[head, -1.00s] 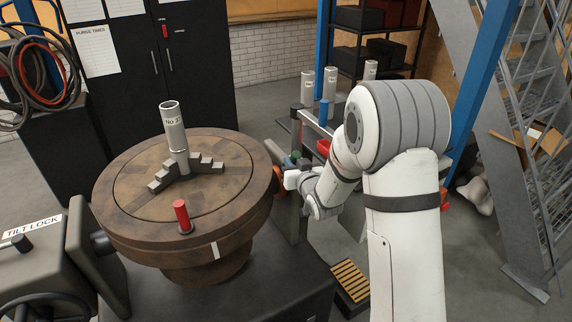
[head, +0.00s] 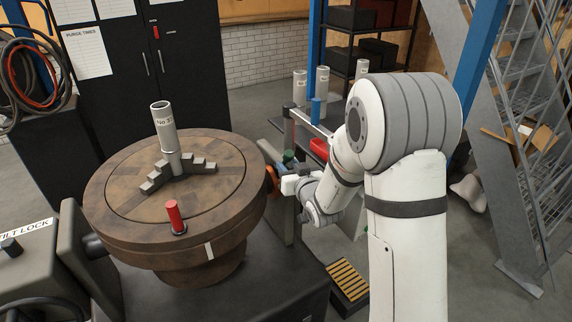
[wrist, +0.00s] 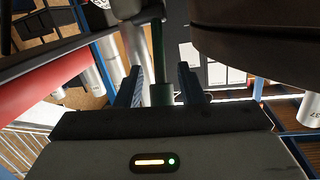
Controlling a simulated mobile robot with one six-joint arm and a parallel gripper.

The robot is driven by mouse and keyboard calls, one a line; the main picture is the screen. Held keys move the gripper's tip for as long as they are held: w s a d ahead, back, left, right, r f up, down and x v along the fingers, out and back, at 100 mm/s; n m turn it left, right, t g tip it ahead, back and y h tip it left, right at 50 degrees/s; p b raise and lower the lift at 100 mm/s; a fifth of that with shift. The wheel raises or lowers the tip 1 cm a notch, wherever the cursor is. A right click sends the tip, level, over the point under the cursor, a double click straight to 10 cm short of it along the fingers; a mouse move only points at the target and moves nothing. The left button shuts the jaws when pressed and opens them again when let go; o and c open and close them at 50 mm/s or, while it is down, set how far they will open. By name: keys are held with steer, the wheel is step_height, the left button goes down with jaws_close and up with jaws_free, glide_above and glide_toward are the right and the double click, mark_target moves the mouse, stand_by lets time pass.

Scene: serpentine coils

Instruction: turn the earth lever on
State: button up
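A dark green lever or rod (wrist: 160,60) stands between the two fingers of my gripper (wrist: 161,88) in the wrist view. The fingers are apart, one on each side of it, with narrow gaps. In the head view a small green part (head: 289,157) shows just past my gripper (head: 287,172), beside the turntable's right edge. I take this green part for the earth lever; no label on it is readable. Its lower end is hidden, and whether it is on or off cannot be told.
A round brown turntable (head: 120,235) with a grey upright cylinder (head: 163,128) and a red peg (head: 174,215) is close at left. An orange part (head: 271,179) sits at its right edge. A red object (head: 319,149) lies behind my wrist. Metal stairs (head: 515,150) stand at right.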

steer(key=v, duration=0.4)
steer(key=shift+s+d, duration=0.15)
steer(key=shift+s, duration=0.1)
